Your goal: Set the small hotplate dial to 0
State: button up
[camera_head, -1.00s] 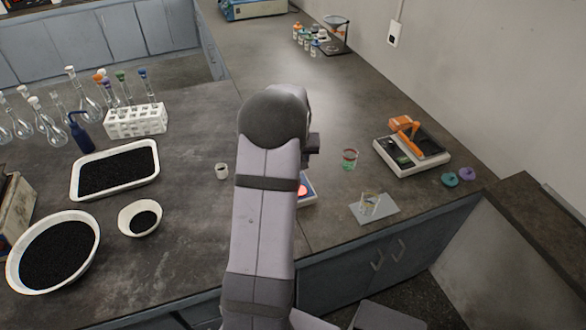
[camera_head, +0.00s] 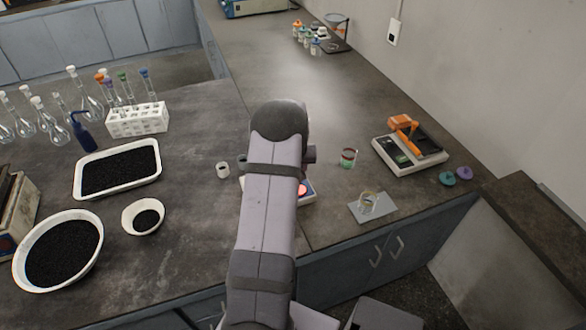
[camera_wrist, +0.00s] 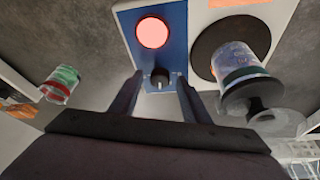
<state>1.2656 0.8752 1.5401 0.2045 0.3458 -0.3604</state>
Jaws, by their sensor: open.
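In the wrist view, the small hotplate (camera_wrist: 174,32) shows a blue control panel with a glowing red-orange round light (camera_wrist: 152,33). Its small black dial (camera_wrist: 160,78) sits below the light, with a pale pointer mark. My gripper (camera_wrist: 160,84) is open, with one finger on each side of the dial. I cannot tell whether the fingers touch it. A glass vessel stands on the dark round plate (camera_wrist: 203,57) beside the panel. In the head view, my arm hides most of the hotplate (camera_head: 306,198); the dial and gripper are hidden there.
A glass with green and red bands (camera_head: 348,157) stands right of the hotplate, also in the wrist view (camera_wrist: 61,84). A grey plate with glassware (camera_head: 380,209) lies near the front edge. A small white cup (camera_head: 222,170) stands left of my arm.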

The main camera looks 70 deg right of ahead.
jog(key=c, duration=1)
jog(key=shift+c, duration=0.2)
